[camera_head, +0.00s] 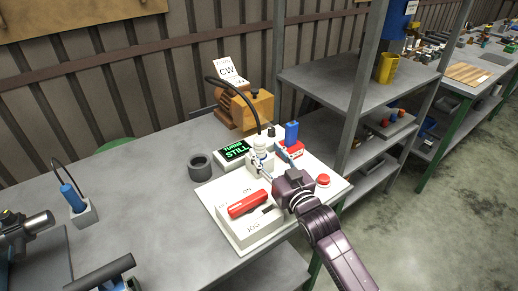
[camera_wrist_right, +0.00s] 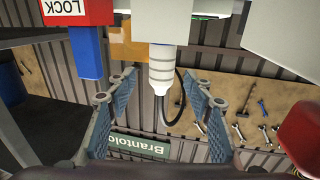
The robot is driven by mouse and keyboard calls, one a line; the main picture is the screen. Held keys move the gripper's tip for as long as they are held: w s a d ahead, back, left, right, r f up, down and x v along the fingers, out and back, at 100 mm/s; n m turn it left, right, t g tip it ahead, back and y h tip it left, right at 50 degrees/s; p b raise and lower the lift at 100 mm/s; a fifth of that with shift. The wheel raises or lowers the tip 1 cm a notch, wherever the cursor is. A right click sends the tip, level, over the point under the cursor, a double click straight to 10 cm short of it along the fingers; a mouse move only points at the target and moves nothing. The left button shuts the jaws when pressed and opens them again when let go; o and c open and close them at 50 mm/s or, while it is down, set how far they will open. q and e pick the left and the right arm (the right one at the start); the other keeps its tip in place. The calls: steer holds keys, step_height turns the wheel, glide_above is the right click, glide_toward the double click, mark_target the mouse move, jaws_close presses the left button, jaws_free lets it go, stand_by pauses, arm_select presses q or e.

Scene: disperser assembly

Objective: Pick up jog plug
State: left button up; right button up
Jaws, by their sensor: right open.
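A white plug (camera_head: 261,147) with a black cable stands upright in a white block (camera_head: 259,166) beside the lit display; I take it to be the jog plug. In the right wrist view, which looks upside down, the white plug (camera_wrist_right: 162,66) hangs below the white block, its cable (camera_wrist_right: 181,95) curving away. My right gripper (camera_head: 270,166) is open, its fingers pointing at the plug. In the wrist view the two blue-grey fingers (camera_wrist_right: 160,86) are spread, one on each side of the plug, with gaps visible. My left gripper is not in view.
A white box marked JOG (camera_head: 254,228) with a red lever (camera_head: 248,204) stands in front. A blue lock piece on a red block (camera_head: 292,149) and a red button (camera_head: 323,180) are close by. A blue plug (camera_head: 73,197) stands far left.

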mark_target(262, 146)
steer(key=x, duration=0.5)
steer(key=shift+s+a+r+p, duration=0.1)
steer(key=shift+r+p, duration=0.2)
steer(key=shift+p, duration=0.05)
steer(key=shift+r, duration=0.1)
jaws_close()
